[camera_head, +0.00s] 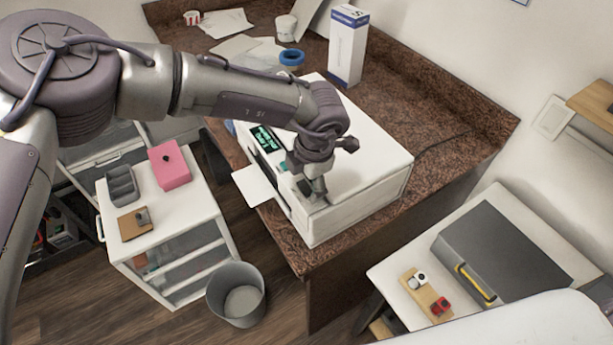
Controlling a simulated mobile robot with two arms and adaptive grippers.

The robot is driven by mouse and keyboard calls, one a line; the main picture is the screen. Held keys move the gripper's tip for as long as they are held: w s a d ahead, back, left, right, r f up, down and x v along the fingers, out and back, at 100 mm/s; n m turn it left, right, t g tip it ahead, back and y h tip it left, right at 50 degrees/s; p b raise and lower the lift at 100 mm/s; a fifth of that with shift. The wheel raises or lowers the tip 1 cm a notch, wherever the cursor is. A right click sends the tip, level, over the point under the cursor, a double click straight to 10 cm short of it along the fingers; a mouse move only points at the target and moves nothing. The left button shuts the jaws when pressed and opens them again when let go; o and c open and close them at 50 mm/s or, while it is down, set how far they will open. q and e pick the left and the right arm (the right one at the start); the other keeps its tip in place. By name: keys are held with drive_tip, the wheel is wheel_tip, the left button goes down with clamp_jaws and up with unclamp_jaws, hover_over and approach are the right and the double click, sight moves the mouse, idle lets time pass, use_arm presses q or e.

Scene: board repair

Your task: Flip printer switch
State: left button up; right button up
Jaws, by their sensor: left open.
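The white printer (365,180) sits on the brown speckled counter, with a green-lit display (264,139) on its front left and a sheet of paper (254,186) sticking out of its front. My left arm reaches in from the left over the printer. My left gripper (314,194) points down at the printer's front top edge and is open. Whether it touches the printer I cannot tell. The printer switch is not clearly visible; the gripper and wrist cover part of the front. My right gripper is not in view.
A white and blue box (347,48), a blue tape roll (291,57) and papers lie behind the printer. A drawer cart (190,225) and a grey bin (236,292) stand at left. A grey case (505,262) lies on a white table at right.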

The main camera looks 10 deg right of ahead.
use_arm(q)
drive_tip(key=shift+f, duration=0.5)
